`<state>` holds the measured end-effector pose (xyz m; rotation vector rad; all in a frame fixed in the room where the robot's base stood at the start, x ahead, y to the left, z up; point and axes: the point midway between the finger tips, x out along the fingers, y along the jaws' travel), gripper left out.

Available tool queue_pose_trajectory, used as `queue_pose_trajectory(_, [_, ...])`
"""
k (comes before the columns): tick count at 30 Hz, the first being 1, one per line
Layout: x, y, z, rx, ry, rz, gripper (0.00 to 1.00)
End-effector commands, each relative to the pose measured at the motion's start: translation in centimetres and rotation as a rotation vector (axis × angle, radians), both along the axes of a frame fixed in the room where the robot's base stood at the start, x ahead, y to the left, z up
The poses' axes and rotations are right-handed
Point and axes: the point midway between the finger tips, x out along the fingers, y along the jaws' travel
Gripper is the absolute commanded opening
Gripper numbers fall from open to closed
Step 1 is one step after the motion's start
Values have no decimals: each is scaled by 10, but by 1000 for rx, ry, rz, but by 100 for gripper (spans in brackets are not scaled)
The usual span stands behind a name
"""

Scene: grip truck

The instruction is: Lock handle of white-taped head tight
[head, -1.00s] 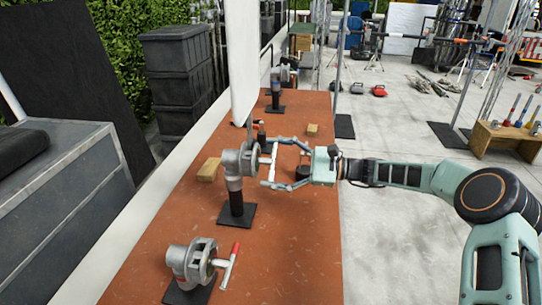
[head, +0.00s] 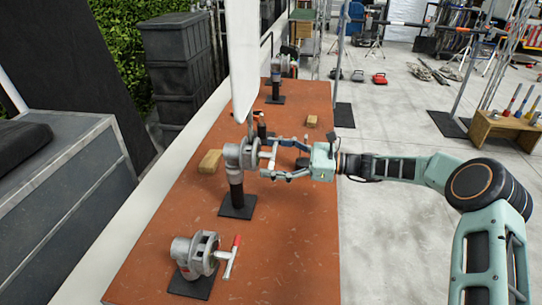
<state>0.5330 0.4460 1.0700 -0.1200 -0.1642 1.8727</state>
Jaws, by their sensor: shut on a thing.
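The grip head with the white-taped handle is a grey metal head (head: 236,155) on a black post, upright in the middle of the orange-brown table. It stands on a black square base (head: 237,208). Its white-taped handle (head: 271,157) stands roughly upright on the right side of the head. My gripper (head: 268,158) reaches in from the right, with one finger at the handle's upper end and the other at its lower end. It is shut on the handle. The fingers hide parts of the handle, and its exact contact is small in view.
A similar head (head: 196,256) with a red-taped handle (head: 235,245) is nearer. Another head (head: 279,68) with a blue band is at the far end. Wooden blocks (head: 210,161) and (head: 312,120) lie on the table (head: 150,275).

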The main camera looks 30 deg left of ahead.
Motion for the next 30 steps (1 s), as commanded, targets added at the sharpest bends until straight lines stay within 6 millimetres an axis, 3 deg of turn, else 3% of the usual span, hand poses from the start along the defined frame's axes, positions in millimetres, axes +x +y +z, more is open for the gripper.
queue_pose_trajectory(9, [0,0,0,0,1,0,55])
queue_pose_trajectory(10, [0,0,0,0,1,0,82])
queue_pose_trajectory(14, [0,0,0,0,1,0,96])
queue_pose_trajectory(24, [1,-2,0,0,0,-1,97])
queue_pose_trajectory(30, [10,-27,0,-1,0,-4,97])
